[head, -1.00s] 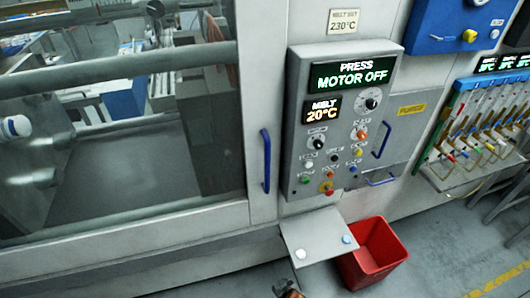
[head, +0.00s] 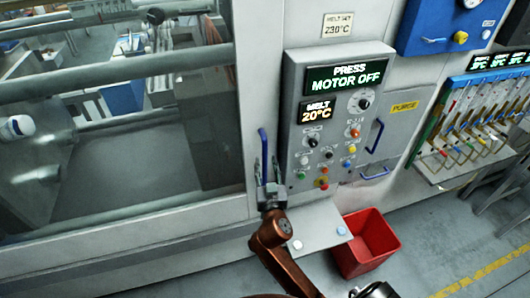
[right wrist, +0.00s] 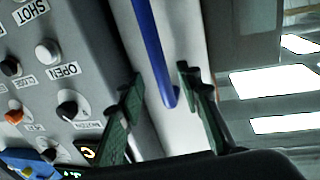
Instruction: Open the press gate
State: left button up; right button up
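The press gate (head: 244,100) is a grey frame around a large window at the left of the head view. Its upright blue bar handle (head: 263,146) is at the right edge, beside the control panel. My right gripper (head: 268,172) is at the lower part of this handle. In the right wrist view, the gripper's green-padded fingers (right wrist: 158,80) are open, and the blue handle (right wrist: 152,42) runs between them with its lower end visible. Gaps show on both sides of the handle. My left gripper is not in view.
The control panel (head: 294,112) with knobs and buttons is close to the right of the handle. A small grey shelf (head: 318,228) juts out below it, with a red bin (head: 366,262) to its right. A second blue handle (head: 375,136) is on the purge cover.

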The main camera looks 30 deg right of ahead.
aim_at(265, 156)
jog(key=p+x, duration=0.1)
jog(key=x, duration=0.5)
jog(key=shift+f, duration=0.1)
jog(key=shift+c, duration=0.3)
grip_shut()
